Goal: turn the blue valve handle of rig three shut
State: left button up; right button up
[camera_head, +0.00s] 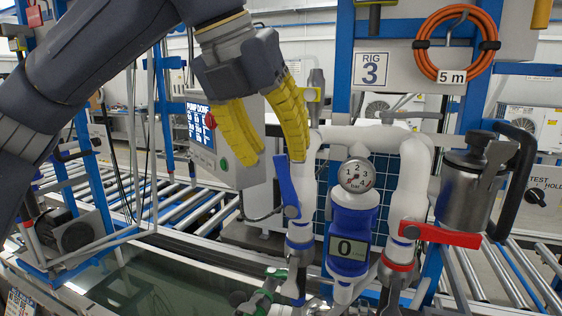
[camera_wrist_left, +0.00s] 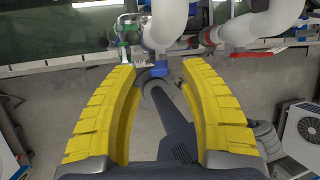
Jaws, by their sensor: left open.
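The blue valve handle (camera_head: 287,184) stands nearly upright, tilted slightly left, on the left white pipe of the rig with the "RIG 3" sign (camera_head: 371,70). My left gripper (camera_head: 275,160), with yellow ribbed fingers, is open and points down just over the handle's upper end. In the left wrist view the blue handle (camera_wrist_left: 161,68) shows end-on between the fingertips (camera_wrist_left: 165,68). I see no contact, and whether the fingers straddle it cannot be told. My right gripper is not in view.
A red handle (camera_head: 440,235) lies across the right pipe. Between the pipes are a round gauge (camera_head: 356,175) and a blue meter (camera_head: 350,247) reading 0. A metal canister (camera_head: 468,188) stands right, an orange hose coil (camera_head: 456,45) hangs above. A control box (camera_head: 222,145) is behind my gripper.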

aim_at(287, 188)
pick_arm(q)
jog(key=shift+x, duration=1.4)
jog(key=shift+c, duration=0.3)
grip_shut()
